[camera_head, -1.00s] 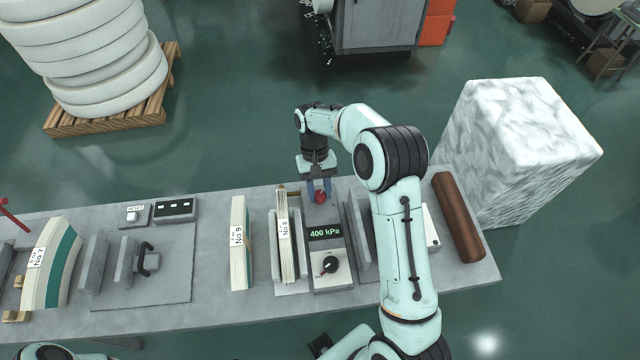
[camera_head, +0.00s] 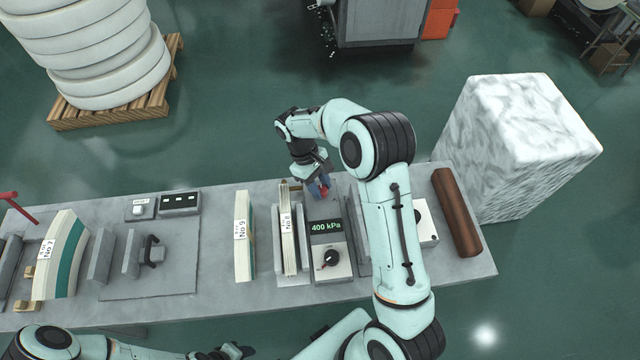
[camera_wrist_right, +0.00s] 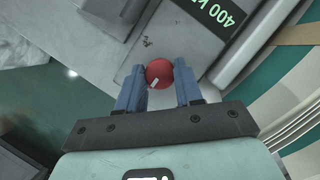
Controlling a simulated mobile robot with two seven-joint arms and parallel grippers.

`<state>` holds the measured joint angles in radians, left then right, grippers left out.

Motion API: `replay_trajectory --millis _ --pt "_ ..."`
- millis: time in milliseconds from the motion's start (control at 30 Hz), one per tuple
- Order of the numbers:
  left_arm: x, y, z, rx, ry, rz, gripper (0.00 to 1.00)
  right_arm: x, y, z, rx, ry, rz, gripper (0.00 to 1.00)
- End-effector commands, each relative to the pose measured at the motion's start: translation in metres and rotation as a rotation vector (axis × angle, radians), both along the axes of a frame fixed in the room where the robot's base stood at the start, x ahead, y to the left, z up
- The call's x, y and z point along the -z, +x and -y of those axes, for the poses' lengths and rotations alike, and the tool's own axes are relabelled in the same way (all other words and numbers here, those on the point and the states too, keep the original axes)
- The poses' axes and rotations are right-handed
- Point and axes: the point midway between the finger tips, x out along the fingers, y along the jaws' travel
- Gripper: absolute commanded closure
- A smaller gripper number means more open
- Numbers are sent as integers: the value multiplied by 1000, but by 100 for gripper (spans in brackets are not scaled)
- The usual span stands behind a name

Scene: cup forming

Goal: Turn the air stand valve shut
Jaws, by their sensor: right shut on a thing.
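The air stand (camera_head: 330,262) is a grey box on the bench. Its display reads 400 kPa, and a black dial sits in front of it. The red round valve knob (camera_wrist_right: 159,73) with a white mark is at the stand's far end. It shows only partly in the head view (camera_head: 324,191). My right gripper (camera_head: 321,188) reaches down over it, its two blue fingers shut on the knob from both sides, as the right wrist view (camera_wrist_right: 160,86) shows. My left arm is at the bottom left; its dark end (camera_head: 230,352) is cut by the frame edge.
Pad stacks labelled No 8 (camera_head: 286,228) and No 9 (camera_head: 241,235) stand left of the air stand. My right forearm passes over the bench to its right. A brown roll (camera_head: 457,212) lies at the bench's right end. A control box (camera_head: 180,203) sits farther left.

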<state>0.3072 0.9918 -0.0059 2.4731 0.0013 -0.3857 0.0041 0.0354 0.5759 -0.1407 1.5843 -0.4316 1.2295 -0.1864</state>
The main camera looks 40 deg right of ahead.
Motion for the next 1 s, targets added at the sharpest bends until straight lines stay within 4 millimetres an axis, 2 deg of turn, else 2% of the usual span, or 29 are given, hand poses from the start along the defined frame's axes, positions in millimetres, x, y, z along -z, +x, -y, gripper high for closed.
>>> replay_trajectory --millis 533,567,600,633,1000 --pt "-1 0 0 0 0 0 57 -1 2 0 -25 -1 7 95" --pt "-1 0 0 0 0 0 57 -1 2 0 -24 0 6 55" --pt "0 0 0 0 0 0 57 -1 1 0 -24 -1 5 42" --pt "-1 0 0 0 0 0 57 -1 1 0 -24 -1 5 40" --pt "-2 1 0 0 0 1 57 -6 3 -1 -22 -1 3 40"
